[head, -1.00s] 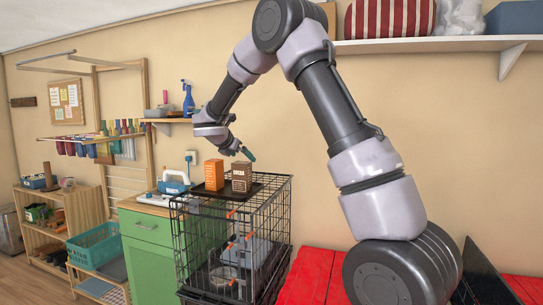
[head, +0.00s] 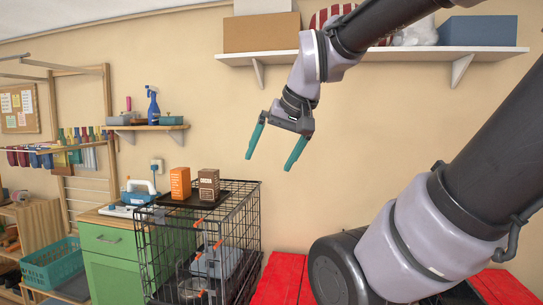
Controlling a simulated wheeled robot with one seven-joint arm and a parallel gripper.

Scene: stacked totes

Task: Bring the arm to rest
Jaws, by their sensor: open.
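My arm is raised and bent in the head view. My gripper (head: 277,152) hangs from it with its two teal fingers pointing down and spread apart. Nothing is between the fingers. The gripper is in front of the bare wall, above and to the right of the wire crate (head: 205,240), and touches nothing that I can see.
An orange box (head: 180,183) and a brown box (head: 209,184) stand on a dark tray (head: 232,191) on the crate. A wall shelf (head: 400,52) with boxes is close behind my arm. A red slatted surface (head: 277,280) lies below.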

